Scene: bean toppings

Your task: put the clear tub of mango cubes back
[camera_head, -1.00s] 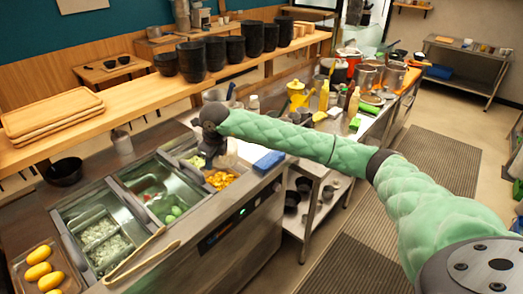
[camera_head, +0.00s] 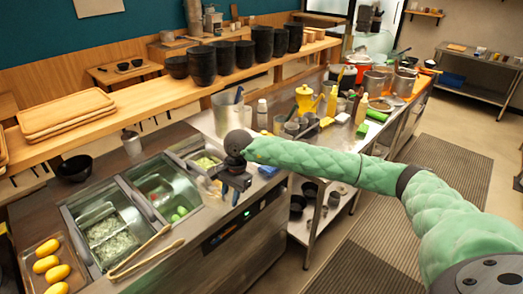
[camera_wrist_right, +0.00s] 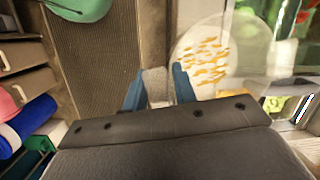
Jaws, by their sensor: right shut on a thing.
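The clear round tub of mango cubes (camera_wrist_right: 207,48) shows in the right wrist view, just past the fingertips, with orange-yellow pieces seen through it. My right gripper (camera_wrist_right: 158,88) has its blue fingers on either side of a pale grey piece by the tub, and is shut on the tub. In the head view my right gripper (camera_head: 231,196) is above the right end of the topping counter. There I cannot make out the tub. My left gripper is not in view.
Sunken pans in the counter hold green round pieces (camera_head: 180,213) and a pale chopped topping (camera_head: 112,240). Wooden tongs (camera_head: 146,252) lie along the front edge. Yellow mangoes (camera_head: 46,264) sit on a tray at left.

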